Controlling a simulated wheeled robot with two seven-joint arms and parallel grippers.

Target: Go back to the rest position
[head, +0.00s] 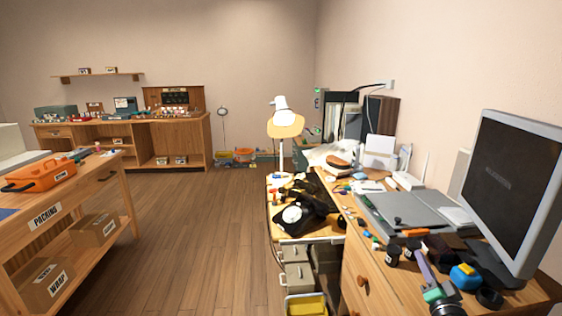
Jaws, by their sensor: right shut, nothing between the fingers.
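My right gripper (421,258) comes in at the bottom right, over the front of the desk. Its slim greyish fingers are together, with a green part and a dark round part behind them. It looks empty. A black rotary dial phone (296,214) with a pale dial sits on the far-left part of the desk, well apart from the gripper. Whether the gripper touches the desk cannot be told. My left gripper is out of view.
A large monitor (513,180) stands right of my right gripper. Small dark jars (393,252) and a blue-yellow item (465,276) are close to it. A lamp (284,122) stands farther back. A packing bench (108,185) is at left, with open wooden floor (195,235) between.

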